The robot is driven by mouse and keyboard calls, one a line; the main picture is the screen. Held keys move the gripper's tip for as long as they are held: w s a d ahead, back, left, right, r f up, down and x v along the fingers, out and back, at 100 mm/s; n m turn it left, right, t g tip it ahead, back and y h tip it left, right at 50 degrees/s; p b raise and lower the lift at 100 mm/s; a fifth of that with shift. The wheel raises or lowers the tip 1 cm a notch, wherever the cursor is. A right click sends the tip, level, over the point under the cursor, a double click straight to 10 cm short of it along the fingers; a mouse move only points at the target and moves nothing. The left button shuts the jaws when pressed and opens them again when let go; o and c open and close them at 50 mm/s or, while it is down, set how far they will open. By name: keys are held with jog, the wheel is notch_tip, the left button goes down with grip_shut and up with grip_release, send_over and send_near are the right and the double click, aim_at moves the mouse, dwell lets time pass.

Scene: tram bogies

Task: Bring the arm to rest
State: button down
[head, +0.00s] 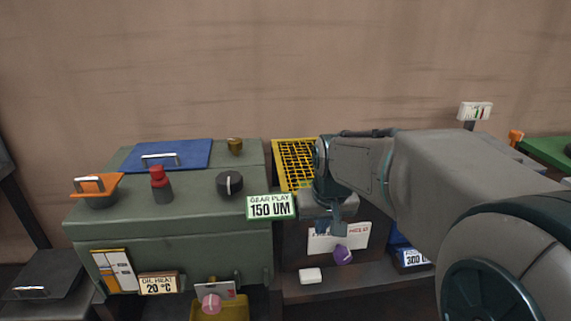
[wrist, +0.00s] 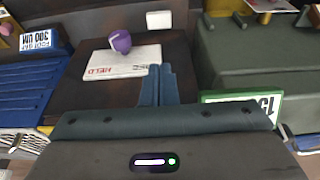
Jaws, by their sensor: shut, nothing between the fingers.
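My arm reaches in from the right in the head view. My gripper (head: 330,228) points down in front of the white card (head: 352,238) and the purple knob (head: 343,256). In the wrist view my gripper (wrist: 158,72) is shut, its two blue fingers together with nothing between them. The white card (wrist: 118,62) lies just beyond the fingertips there, with the purple knob (wrist: 120,41) behind it. Whether the fingers touch the card cannot be told.
A green cabinet (head: 170,240) stands left, bearing a blue lid (head: 185,154), a red knob (head: 160,185) and a black dial (head: 230,183). A "150 UM" sign (head: 270,206) is close beside my gripper. A yellow grid (head: 293,160) lies behind. A white block (head: 310,275) sits on the ledge.

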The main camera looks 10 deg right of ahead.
jog(key=s+r+p, duration=0.4)
jog(key=s+p, duration=0.2)
jog(key=s, duration=0.2)
jog(key=s+r+p, duration=0.5)
jog(key=s+p, duration=0.2)
jog(key=shift+s+r+g, duration=0.3)
jog(key=shift+s, duration=0.05)
jog(key=shift+d, duration=0.15)
